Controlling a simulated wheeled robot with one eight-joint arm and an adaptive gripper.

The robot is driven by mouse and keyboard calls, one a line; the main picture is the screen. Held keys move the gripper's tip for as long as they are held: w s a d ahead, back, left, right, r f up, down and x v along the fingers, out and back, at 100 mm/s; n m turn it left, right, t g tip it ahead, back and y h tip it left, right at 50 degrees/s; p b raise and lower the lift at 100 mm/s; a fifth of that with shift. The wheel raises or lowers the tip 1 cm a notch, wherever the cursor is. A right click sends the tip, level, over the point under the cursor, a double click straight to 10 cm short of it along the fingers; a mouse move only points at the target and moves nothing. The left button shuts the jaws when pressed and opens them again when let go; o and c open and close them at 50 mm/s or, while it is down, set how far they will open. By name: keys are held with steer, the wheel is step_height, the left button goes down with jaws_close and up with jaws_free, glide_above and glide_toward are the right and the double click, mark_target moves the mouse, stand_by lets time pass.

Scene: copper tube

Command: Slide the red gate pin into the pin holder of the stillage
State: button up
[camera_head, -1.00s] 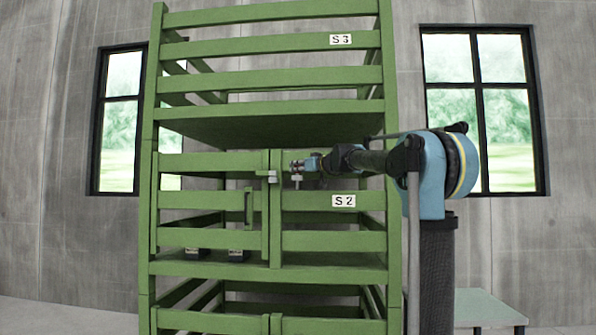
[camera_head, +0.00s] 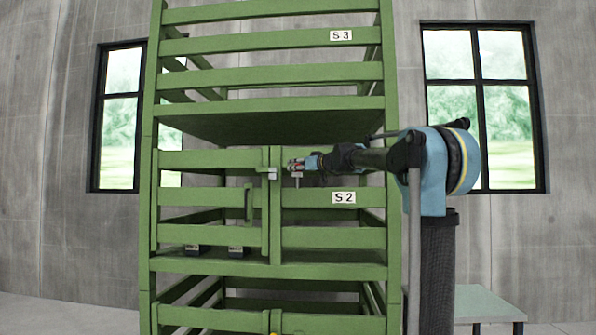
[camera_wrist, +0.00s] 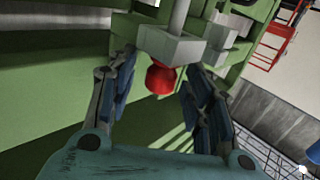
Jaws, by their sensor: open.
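The red gate pin shows in the wrist view as a red knob (camera_wrist: 160,79) against a grey block (camera_wrist: 170,46) with a grey rod above it. My gripper (camera_wrist: 158,72) is open, with one finger on each side of the knob and gaps between. A second grey block (camera_wrist: 220,44) stands just to the right. In the head view my gripper (camera_head: 297,166) is at the front of the green stillage (camera_head: 330,151), right of the middle post. A grey latch block (camera_head: 269,173) sits left of that post. How deep the pin sits in a block is hidden.
The stillage has a barred left gate (camera_head: 208,240) and a right panel labelled S 2 (camera_head: 343,198). Dark blocks (camera_head: 238,250) lie inside. A low table (camera_head: 487,303) stands at the right. In the wrist view a red frame (camera_wrist: 275,35) stands in the background.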

steer(key=v, duration=1.1)
steer(key=shift+s+d, duration=0.2)
steer(key=shift+d, duration=0.05)
steer(key=s+d+f+m+g+h, duration=0.1)
steer(key=s+f+g+h, duration=0.15)
steer(key=s+f, duration=1.05)
steer(key=s+d+f+m+g+h, duration=0.15)
steer(key=s+f+g, duration=0.45)
steer(key=f, duration=1.1)
steer(key=s+d+f+m+h, duration=0.2)
steer(key=s+d+f, duration=0.3)
steer(key=s+f, duration=0.3)
steer(key=s+d+f+m+g+h, duration=0.1)
steer(key=s+d+f+m+h, duration=0.1)
steer(key=s+d+f, duration=0.3)
steer(key=s+d+f+m+g+h, duration=0.1)
steer(key=s+d+f+h, duration=0.3)
steer(key=s+f, duration=0.8)
step_height(320, 180, down, 5)
steer(key=shift+d+f+m, duration=0.1)
steer(key=shift+d+m, duration=0.35)
steer(key=shift+d, duration=0.65)
steer(key=shift+g, duration=0.25)
steer(key=shift+w+f, duration=0.15)
steer(key=shift+w, duration=0.3)
